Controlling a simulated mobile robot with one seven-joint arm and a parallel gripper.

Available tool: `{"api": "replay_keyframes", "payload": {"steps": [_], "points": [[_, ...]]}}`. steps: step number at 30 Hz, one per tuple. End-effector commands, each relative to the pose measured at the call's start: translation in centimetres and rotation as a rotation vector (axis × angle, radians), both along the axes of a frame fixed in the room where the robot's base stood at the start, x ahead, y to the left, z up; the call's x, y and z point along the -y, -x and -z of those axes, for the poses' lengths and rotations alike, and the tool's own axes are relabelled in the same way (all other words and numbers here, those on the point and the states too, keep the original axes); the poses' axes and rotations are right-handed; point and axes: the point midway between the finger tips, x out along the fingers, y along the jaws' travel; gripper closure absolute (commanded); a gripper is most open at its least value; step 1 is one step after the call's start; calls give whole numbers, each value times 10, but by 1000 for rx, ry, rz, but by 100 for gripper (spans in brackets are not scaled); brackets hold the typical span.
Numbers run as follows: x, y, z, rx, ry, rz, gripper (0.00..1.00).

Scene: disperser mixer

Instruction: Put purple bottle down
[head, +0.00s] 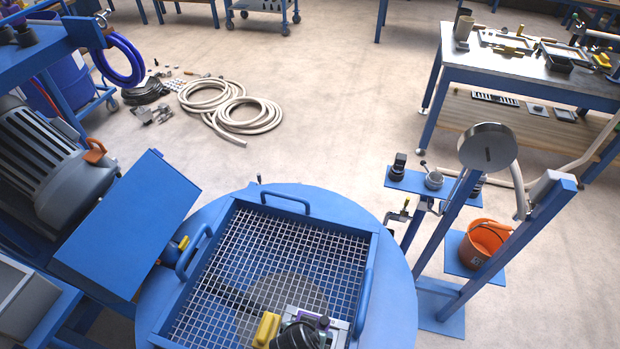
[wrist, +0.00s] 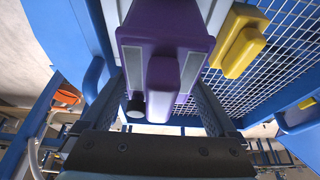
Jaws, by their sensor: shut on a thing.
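The purple bottle (wrist: 163,22) fills the upper middle of the wrist view, between the two dark fingers of my gripper (wrist: 157,98). My gripper is shut on it. In the head view, only a small purple part (head: 324,321) shows at the bottom edge, among dark and grey parts over the blue-framed grid (head: 255,255). A yellow item (head: 266,329) is just left of it there; it also shows right of the bottle in the wrist view (wrist: 237,42). The bottle's lower end is hidden, so I cannot tell whether it touches the grid.
The grid lies on a round blue lid (head: 393,285) with raised blue handles (head: 286,200). A blue stand (head: 455,225) with an orange bucket (head: 487,242) is at right. A workbench (head: 515,68) is at the back right. Coiled hoses (head: 245,115) lie on the floor.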

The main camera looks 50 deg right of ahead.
Motion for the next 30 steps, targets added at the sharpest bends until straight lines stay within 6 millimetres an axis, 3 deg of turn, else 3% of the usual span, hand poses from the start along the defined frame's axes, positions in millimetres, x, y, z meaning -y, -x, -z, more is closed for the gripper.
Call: {"api": "replay_keyframes", "payload": {"steps": [13,14,23,30], "points": [[2,-3,3,7,6,-1,100],[0,0,5,0,1,0,3],[0,0,2,1,1,1,0],[-7,3,-18,2,1,-1,0]]}}
